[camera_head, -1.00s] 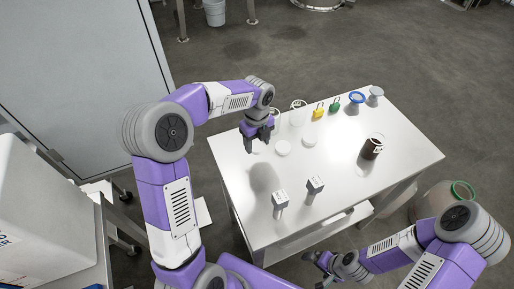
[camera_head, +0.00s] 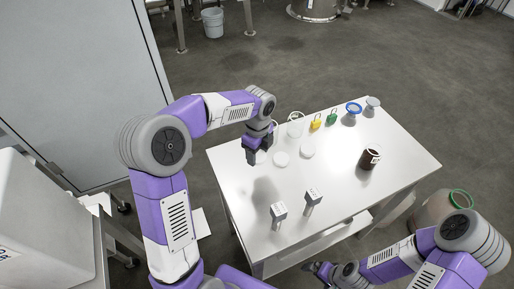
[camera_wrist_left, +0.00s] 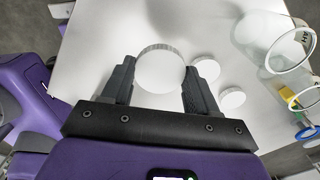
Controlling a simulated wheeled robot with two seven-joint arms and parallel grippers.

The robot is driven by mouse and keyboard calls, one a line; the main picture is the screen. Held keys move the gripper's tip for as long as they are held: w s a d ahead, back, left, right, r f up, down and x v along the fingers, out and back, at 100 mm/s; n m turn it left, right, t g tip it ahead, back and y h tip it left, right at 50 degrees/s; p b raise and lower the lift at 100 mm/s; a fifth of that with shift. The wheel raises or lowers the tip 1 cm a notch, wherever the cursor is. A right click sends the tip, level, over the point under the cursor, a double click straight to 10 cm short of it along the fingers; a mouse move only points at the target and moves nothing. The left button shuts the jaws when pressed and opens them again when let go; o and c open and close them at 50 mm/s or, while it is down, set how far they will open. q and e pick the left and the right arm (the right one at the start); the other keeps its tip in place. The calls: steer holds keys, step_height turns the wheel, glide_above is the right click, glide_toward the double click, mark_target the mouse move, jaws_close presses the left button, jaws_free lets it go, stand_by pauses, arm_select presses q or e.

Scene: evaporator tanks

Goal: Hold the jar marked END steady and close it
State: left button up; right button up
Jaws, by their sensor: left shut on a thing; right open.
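My left gripper (camera_head: 250,156) is over the left part of the white table. In the left wrist view its fingers (camera_wrist_left: 158,85) are shut on a white round lid (camera_wrist_left: 160,66) with a ridged rim. Two other white lids lie to the right of it, one nearer (camera_wrist_left: 207,69) and one further (camera_wrist_left: 231,97); they also show in the head view (camera_head: 307,151). A clear glass jar (camera_wrist_left: 284,45) with partly visible lettering stands at the right of the wrist view. A dark brown jar (camera_head: 368,160) has a white label. I cannot read END anywhere. My right gripper (camera_head: 322,270) is open and empty at the table's front.
Two grey labelled blocks on stems (camera_head: 279,211) (camera_head: 312,197) stand near the table's front. A yellow padlock (camera_head: 316,122), a green padlock (camera_head: 332,118), a blue-rimmed vessel (camera_head: 351,114) and a grey one (camera_head: 372,106) stand along the back. The table's right front is clear.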

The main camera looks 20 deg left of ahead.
arm_select(q)
steer(key=n, duration=0.2)
steer(key=d+f+n, duration=0.1)
steer(key=n, duration=0.1)
steer(key=f+n, duration=0.1)
steer(key=shift+s+d+n, duration=0.15)
steer(key=shift+s+n, duration=0.2)
steer(key=shift+n, duration=0.05)
steer(key=n, duration=0.2)
steer(key=f+n, duration=0.1)
steer(key=d+n, duration=0.1)
steer(key=n, duration=0.1)
steer(key=shift+s+d+f+n, duration=0.1)
steer(key=shift+s+f+n, duration=0.15)
steer(key=shift+s+n, duration=0.1)
steer(key=n, duration=0.1)
steer(key=f+n, duration=0.1)
steer(key=n, duration=0.1)
steer(key=d+n, duration=0.1)
steer(key=n, duration=0.1)
steer(key=shift+s+f, duration=0.25)
steer(key=shift+s, duration=0.15)
steer(key=n, duration=0.2)
steer(key=d+f+n, duration=0.1)
steer(key=n, duration=0.1)
steer(key=shift+s, duration=0.3)
